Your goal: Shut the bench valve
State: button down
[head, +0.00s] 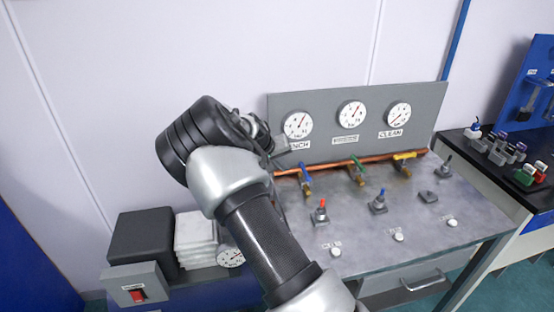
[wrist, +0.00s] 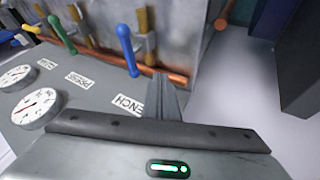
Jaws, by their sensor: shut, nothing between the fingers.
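The bench valve has a blue lever (head: 305,175) on the copper pipe, at the left end of the valve row below the gauge labelled BENCH. In the wrist view the blue lever (wrist: 127,50) stands across the pipe, pointing away from the panel toward the brass fitting. My gripper (wrist: 164,93) is shut and empty, its fingertips just right of the lever's lower end in that view; whether they touch it I cannot tell. In the head view my gripper (head: 285,152) is partly hidden by my wrist and covers part of the BENCH label.
A green valve lever (head: 357,166) and a yellow one (head: 402,157) sit further right on the copper pipe (head: 335,165). The gauge panel (head: 430,110) rises behind. A black box (head: 140,240) stands at left.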

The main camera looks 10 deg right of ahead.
aim_at(305, 174)
jog(key=shift+d, duration=2)
